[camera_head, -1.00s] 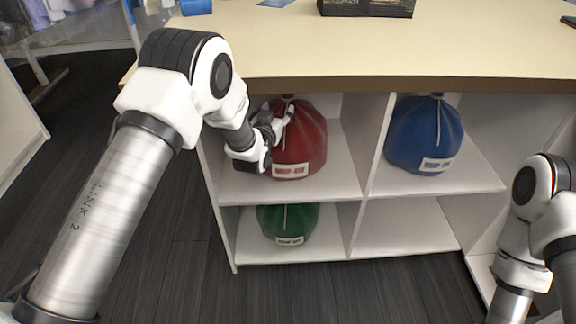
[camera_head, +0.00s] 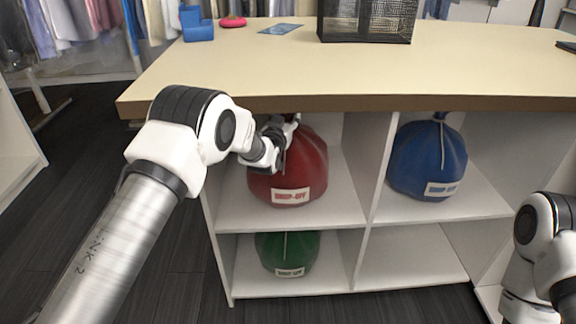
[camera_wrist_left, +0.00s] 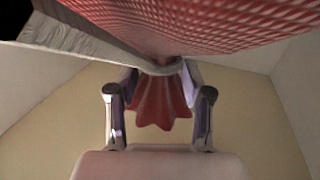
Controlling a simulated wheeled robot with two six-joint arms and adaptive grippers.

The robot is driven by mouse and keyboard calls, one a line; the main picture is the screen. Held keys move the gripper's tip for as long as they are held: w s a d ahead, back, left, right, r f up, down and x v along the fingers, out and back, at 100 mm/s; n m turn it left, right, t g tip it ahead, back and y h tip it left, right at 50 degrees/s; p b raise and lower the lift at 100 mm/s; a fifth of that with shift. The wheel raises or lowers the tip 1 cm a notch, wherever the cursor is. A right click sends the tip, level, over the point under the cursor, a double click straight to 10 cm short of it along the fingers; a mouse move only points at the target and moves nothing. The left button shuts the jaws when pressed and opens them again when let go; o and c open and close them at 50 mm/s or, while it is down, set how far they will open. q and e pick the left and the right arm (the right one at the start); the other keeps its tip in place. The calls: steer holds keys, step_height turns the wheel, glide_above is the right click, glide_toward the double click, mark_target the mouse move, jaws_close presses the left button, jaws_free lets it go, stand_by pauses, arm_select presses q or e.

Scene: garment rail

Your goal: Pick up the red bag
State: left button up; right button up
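The red bag (camera_head: 297,170) stands upright in the upper left compartment of the shelf unit, with a white label on its front. My left gripper (camera_head: 288,128) is at the bag's tied top, just under the counter edge. In the left wrist view the fingers (camera_wrist_left: 160,92) are apart, one on each side of the flared red top (camera_wrist_left: 160,105). The grey tie (camera_wrist_left: 172,69) lies just beyond the fingertips. I see no clear grip on the neck. My right arm shows at the lower right of the head view, but its gripper is out of view.
A blue bag (camera_head: 427,160) sits in the upper right compartment and a green bag (camera_head: 286,250) in the lower left. The counter (camera_head: 330,75) overhangs close above my left gripper, with a black mesh basket (camera_head: 366,22) on top. The lower right compartment is empty.

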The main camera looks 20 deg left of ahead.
arm_select(q)
jaws_close()
steer(key=shift+r, duration=0.1)
steer(key=shift+w+r, duration=0.1)
steer(key=shift+r, duration=0.05)
